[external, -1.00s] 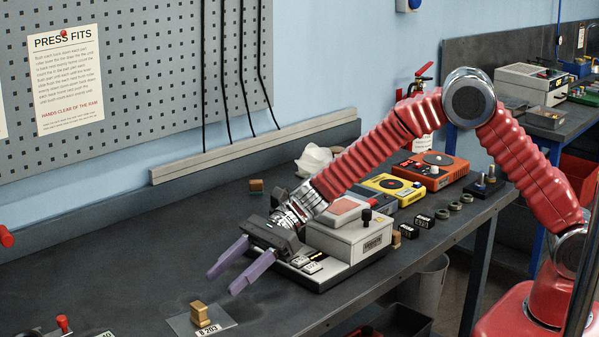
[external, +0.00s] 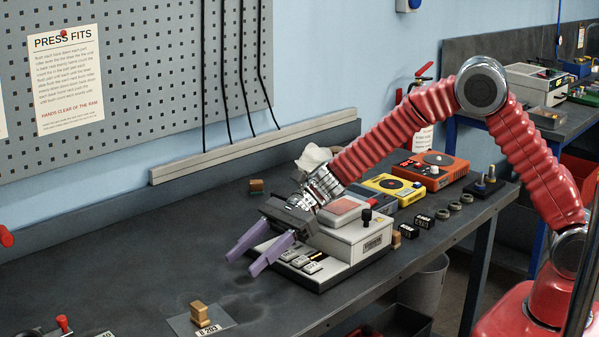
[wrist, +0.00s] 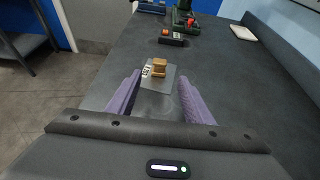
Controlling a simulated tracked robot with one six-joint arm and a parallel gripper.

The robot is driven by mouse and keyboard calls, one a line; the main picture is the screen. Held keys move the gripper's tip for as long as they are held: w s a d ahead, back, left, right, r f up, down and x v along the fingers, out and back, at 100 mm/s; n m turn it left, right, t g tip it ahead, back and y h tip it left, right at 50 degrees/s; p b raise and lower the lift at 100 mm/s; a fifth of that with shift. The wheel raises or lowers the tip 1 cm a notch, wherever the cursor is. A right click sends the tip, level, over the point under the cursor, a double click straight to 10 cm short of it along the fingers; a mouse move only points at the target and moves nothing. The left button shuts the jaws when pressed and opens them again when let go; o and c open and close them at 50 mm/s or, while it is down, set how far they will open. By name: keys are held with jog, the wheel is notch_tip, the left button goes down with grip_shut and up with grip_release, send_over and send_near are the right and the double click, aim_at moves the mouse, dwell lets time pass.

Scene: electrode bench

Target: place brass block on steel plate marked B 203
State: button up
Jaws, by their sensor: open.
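The brass block (external: 200,313) sits on the steel plate marked B 203 (external: 181,323), near the front of the bench. The plate's label (external: 207,331) shows at its front edge. In the wrist view the block (wrist: 159,67) stands on the plate (wrist: 157,88), beyond my fingertips and between their lines. My gripper (external: 248,258) is open and empty, with purple fingers. In the external view it hangs above the bench, up and to the right of the block and apart from it. It also shows in the wrist view (wrist: 164,92).
A white-and-grey bench device (external: 350,238) stands just right of and below my gripper. A small brown-and-green block (external: 256,186) lies behind. Yellow (external: 393,187) and orange (external: 434,170) units stand further right.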

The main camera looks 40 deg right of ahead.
dwell(0.3)
jog(key=s+d+r+n+t+h, duration=0.15)
jog(key=s+d+r+n, duration=0.3)
jog(key=d, duration=0.45)
jog(key=s+d+r+n+g+h, duration=0.1)
jog(key=s+d+r+n+h, duration=0.3)
jog(key=d, duration=0.6)
jog(key=s+d+n+t+h, duration=0.1)
jog(key=s+d+n+h, duration=0.1)
jog(key=s+d, duration=0.3)
jog(key=s+d+r+n+t+h, duration=0.1)
jog(key=s+d+n+t+h, duration=0.1)
jog(key=d, duration=1.1)
jog(key=s+d+n+t+h, duration=0.2)
jog(key=s+d+n+h, duration=0.2)
jog(key=s+d, duration=0.4)
jog(key=shift+s+d+r+n, duration=0.2)
jog(key=shift+d+r+n, duration=0.1)
jog(key=shift+d+n, duration=0.45)
